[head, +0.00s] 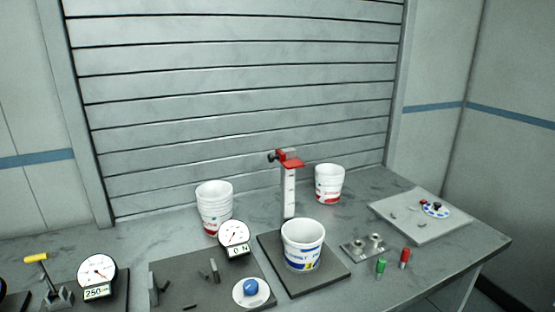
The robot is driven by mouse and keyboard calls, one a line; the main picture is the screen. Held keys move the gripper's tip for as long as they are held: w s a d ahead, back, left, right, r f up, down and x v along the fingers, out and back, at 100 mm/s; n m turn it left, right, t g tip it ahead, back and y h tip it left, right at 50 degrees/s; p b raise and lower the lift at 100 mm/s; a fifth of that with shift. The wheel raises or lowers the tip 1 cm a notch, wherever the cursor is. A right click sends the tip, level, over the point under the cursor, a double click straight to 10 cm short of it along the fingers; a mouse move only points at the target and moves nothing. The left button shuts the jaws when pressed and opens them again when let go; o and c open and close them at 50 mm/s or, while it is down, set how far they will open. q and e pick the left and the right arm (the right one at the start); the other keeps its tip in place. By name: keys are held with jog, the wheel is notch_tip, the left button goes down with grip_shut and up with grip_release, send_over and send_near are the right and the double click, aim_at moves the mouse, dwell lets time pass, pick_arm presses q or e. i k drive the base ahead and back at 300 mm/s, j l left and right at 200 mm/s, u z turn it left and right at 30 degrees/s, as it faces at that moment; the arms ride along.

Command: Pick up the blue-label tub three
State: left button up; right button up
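A white tub with a blue label (302,246) stands upright on a dark square plate (333,276) near the middle of the bench. Its open top faces up and it looks empty. Two other places hold tubs with red labels: a nested stack (214,208) at the back left and one tub (329,184) at the back right. Neither of my grippers shows in the head view.
A post with a red head (289,185) rises behind the blue-label tub. A dial gauge (234,236) stands close to its left. Green (381,268) and red (405,258) pegs stand to its right. A pale board (420,215) lies at the far right.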

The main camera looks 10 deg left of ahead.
aim_at(303, 238)
jog(key=l+u, duration=0.7)
jog(key=k+l+u, duration=0.1)
jog(key=l+u, duration=0.25)
